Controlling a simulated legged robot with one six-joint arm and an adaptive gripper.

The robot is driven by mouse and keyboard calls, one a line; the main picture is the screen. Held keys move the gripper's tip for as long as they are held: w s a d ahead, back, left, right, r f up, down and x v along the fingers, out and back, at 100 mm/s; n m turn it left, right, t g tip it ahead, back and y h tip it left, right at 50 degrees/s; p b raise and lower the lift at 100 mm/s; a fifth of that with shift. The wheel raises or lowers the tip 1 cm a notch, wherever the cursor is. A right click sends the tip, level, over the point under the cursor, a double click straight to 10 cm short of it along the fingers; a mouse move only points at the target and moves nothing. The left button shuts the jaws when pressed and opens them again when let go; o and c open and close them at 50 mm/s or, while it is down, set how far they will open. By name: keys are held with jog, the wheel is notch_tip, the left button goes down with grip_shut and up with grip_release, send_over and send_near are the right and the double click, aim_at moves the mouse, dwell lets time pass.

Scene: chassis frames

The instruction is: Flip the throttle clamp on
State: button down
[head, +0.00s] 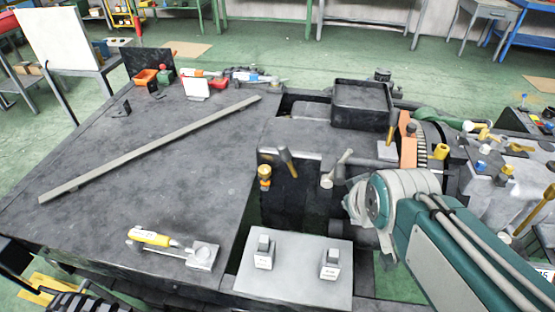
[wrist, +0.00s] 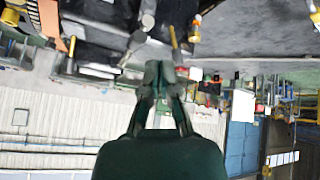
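No part carries a readable throttle clamp label, so I cannot tell which one it is. In the head view a wooden-handled lever (head: 288,162) and a pale metal lever (head: 336,170) stand on the dark front panel, beside an orange-yellow knob (head: 264,176). Two small grey switch-like blocks, the left one (head: 264,252) and the right one (head: 330,263), sit on the light plate. In the wrist view my gripper (wrist: 159,68) has its dark green fingers together with nothing visible between them. Levers (wrist: 136,45) show beyond the tips, apparently apart from them. My fingers are not distinguishable in the head view.
A light plate (head: 290,291) lies at the front. A yellow-handled tool (head: 155,238) and a long bar (head: 150,150) lie on the dark tabletop (head: 100,215). A black tray (head: 362,104) stands behind the levers. More knobs and handles (head: 482,165) crowd the right.

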jog(key=w+a+f+n+t, duration=0.2)
jog(key=w+a+f+n, duration=0.1)
jog(key=w+n, duration=0.3)
jog(key=n+t+y, duration=0.3)
jog(key=n, duration=0.6)
send_near(289, 162)
notch_tip(289, 162, up, 2)
jog(key=s+a, duration=0.3)
jog(key=w+a+f+n+t+y, duration=0.1)
jog(key=a+f+n+t, duration=0.1)
jog(key=a+f+n, duration=0.2)
jog(key=shift+w+n+t, duration=0.2)
jog(key=shift+n+t, duration=0.2)
jog(key=shift+n, duration=0.8)
jog(key=shift+w+a+f, duration=0.1)
jog(key=x, duration=1)
jog(key=d, duration=0.1)
jog(key=d+r, duration=0.1)
jog(key=d, duration=0.1)
jog(key=shift+d+r, duration=0.35)
